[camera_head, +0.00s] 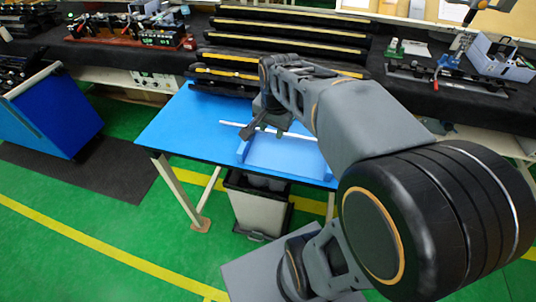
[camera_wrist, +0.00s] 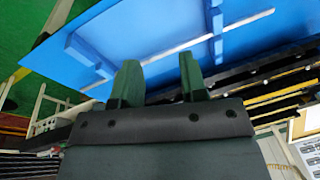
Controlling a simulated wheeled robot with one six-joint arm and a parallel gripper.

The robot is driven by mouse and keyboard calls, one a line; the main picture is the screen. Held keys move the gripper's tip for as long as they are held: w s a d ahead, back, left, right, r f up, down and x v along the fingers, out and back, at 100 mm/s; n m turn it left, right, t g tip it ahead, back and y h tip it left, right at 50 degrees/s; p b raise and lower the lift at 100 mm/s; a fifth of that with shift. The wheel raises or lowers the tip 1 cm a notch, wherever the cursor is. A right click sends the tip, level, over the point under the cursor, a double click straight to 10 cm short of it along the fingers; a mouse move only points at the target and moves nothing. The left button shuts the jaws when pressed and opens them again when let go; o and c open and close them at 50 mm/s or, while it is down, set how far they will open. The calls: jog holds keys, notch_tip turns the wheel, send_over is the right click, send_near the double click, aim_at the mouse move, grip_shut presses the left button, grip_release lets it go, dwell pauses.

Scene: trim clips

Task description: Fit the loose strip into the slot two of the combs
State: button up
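A thin white strip (camera_head: 300,136) lies across the blue table, under and beside my gripper (camera_head: 265,131) in the head view. Blue raised bars that look like the combs stand on the table; one (camera_wrist: 90,55) is at the left and another (camera_wrist: 215,28) is crossed by the strip. Their individual slots cannot be made out.
The blue table (camera_head: 180,125) has clear room at its left. A dark bench with long stacked black racks (camera_head: 285,30) stands behind it. A grey bin (camera_head: 258,207) stands below the table. A blue cabinet (camera_head: 55,115) is at the left.

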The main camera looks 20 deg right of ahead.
jog(key=s+a+f+n+t, duration=0.1)
jog(key=s+a+n, duration=0.4)
jog(key=n, duration=0.5)
jog(key=shift+s+a+f+n+t, duration=0.2)
jog(key=shift+s+f+n+t, duration=0.25)
jog(key=shift+s, duration=0.8)
jog(key=shift+f, duration=0.1)
